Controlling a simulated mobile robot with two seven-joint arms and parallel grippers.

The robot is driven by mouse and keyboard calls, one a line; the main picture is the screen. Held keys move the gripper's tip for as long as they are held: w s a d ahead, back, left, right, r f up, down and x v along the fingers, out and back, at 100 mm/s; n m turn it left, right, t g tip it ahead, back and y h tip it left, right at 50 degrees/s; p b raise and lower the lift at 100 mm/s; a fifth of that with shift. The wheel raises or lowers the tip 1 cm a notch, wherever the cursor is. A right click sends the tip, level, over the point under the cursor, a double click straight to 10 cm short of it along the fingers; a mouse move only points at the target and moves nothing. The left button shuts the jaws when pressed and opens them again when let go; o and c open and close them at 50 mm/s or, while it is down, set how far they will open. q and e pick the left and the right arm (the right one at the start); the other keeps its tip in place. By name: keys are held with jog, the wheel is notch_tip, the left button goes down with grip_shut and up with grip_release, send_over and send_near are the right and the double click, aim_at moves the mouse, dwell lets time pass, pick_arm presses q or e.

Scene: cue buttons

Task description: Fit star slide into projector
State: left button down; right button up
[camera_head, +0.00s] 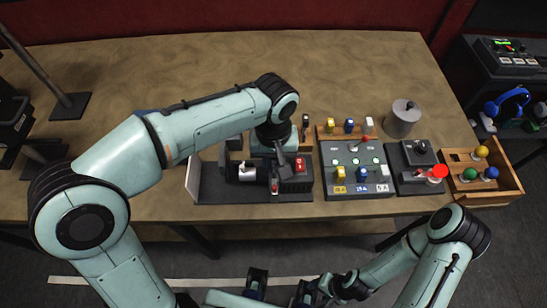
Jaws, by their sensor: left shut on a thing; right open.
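The projector appears to be the dark device (240,190) near the table's front edge, with a pale cylinder and a red block (300,164) on it. My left gripper (274,178) reaches down over this device. It is shut on a small, partly reddish thing (275,186), which seems to be the slide. Its star mark cannot be made out, and my arm hides part of it. I cannot tell whether it touches the projector. My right gripper (281,288) is open and empty, low in front of the table.
Right of the device are a grey panel (347,160) with coloured pieces, a wooden rack (325,133) behind it, a grey lidded pot (403,119), a box with a red knob (439,171) and a ball tray (510,186). The back of the table (250,62) is clear.

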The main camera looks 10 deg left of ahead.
pick_arm(q)
jog(key=shift+f, duration=0.25)
pick_arm(e)
jog(key=shift+s+f, duration=0.1)
jog(key=shift+f, duration=0.1)
pick_arm(q)
jog(key=c, duration=0.8)
grip_release()
jog(key=shift+r, duration=0.1)
pick_arm(e)
jog(key=shift+r, duration=0.15)
pick_arm(q)
jog(key=shift+r+p, duration=1.5)
jog(key=shift+r, duration=0.55)
jog(key=shift+r+p, duration=0.95)
jog(key=shift+r, duration=0.45)
pick_arm(e)
jog(key=w+r, duration=0.3)
jog(key=r, duration=0.2)
jog(key=shift+r, duration=0.35)
pick_arm(q)
jog(key=shift+f, duration=0.1)
